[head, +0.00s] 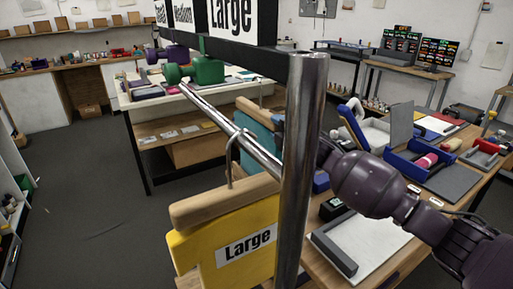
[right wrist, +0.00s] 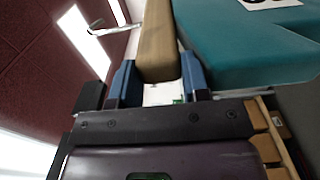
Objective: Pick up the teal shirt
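The teal shirt (head: 259,130) hangs from a wooden hanger on the metal rail, behind the yellow shirt and partly hidden by the pole. In the right wrist view the teal shirt (right wrist: 245,45) fills the upper right, beside its wooden hanger (right wrist: 159,45). My right gripper (right wrist: 159,82) has one blue finger on each side of the hanger's end, with no clear gap, so it looks shut on it. In the head view my right arm reaches in from the right, and the pole hides its fingers. My left gripper is not in view.
A yellow shirt (head: 228,248) labelled Large hangs in front on the rail (head: 228,126). The thick upright pole (head: 301,165) stands close to my right arm. Green (head: 207,69) and purple (head: 177,54) items are farther along. A cluttered table (head: 446,213) lies right; floor at left is clear.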

